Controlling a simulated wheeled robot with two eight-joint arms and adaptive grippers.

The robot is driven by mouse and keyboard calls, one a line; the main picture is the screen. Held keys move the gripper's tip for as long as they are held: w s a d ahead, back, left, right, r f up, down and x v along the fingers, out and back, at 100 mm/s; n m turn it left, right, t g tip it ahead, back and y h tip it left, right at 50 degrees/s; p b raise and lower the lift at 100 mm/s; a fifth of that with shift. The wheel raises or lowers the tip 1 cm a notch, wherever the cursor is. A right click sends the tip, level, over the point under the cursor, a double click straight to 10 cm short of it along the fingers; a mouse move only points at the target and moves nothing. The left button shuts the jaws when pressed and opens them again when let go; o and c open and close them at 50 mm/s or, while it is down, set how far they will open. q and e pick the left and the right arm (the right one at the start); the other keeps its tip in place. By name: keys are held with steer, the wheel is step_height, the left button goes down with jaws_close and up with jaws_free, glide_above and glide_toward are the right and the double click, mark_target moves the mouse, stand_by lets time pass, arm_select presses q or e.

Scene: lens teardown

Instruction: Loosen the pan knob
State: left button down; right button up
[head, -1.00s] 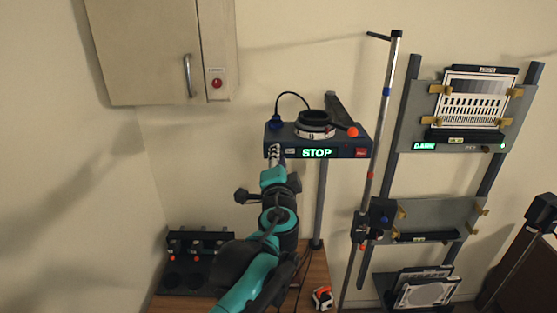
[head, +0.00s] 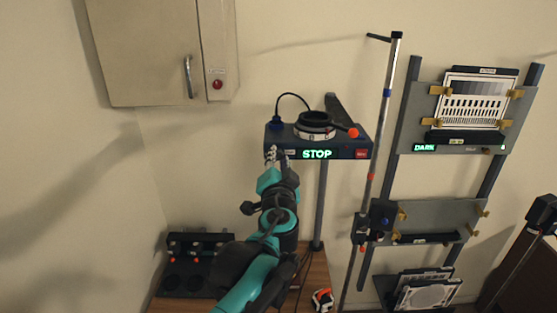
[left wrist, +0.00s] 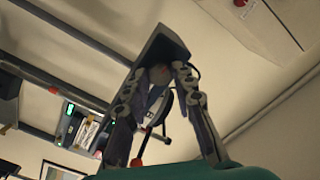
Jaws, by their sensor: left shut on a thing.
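The dark head unit (head: 340,152) with a green STOP display is mounted on a post. My left gripper (head: 271,153) reaches up to the left end of its front edge. In the left wrist view the gripper (left wrist: 162,70) is shut, its fingertips on either side of a small round knob (left wrist: 158,75) under the dark housing (left wrist: 160,46). I take this knob to be the pan knob; the fingers hide its sides. In the head view the fingers and housing hide the knob. My right gripper is not in view.
A slanted pole (head: 388,95) and a rack with charts (head: 474,100) stand to the right. A wall cabinet (head: 145,55) hangs at upper left.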

arm_select(q)
steer(key=c, duration=1.3)
jaws_free()
steer(key=shift+w, duration=0.1)
steer(key=shift+o, duration=0.2)
steer(key=s, duration=1.2)
steer(key=s+a+f+n+g+y+b, duration=0.15)
steer(key=a+f+b, duration=0.35)
steer(key=f, duration=0.5)
steer(key=s+a+f+n+g+y+b, duration=0.1)
steer(key=s+a+f+n+g+b, duration=0.15)
steer(key=a+f+b, duration=0.55)
steer(key=s+a+f+n+g+y+b, duration=0.1)
steer(key=a+f+n+g+b, duration=0.15)
steer(key=f, duration=0.85)
steer(key=s+f+g+h+b, duration=0.1)
steer(key=s+f+b, duration=0.2)
steer(key=f, duration=0.6)
steer(key=s+a+f+n+g+h+b, duration=0.1)
steer(key=s+f+b, duration=0.3)
steer(key=f, duration=0.5)
steer(key=s+a+f+n+g+h+b, duration=0.1)
steer(key=s+f+g+b, duration=0.1)
steer(key=f+b, duration=0.4)
step_height(320, 180, down, 4)
steer(key=shift+s+a+f, duration=0.1)
steer(key=shift+s+a, duration=0.1)
steer(key=shift+s, duration=0.6)
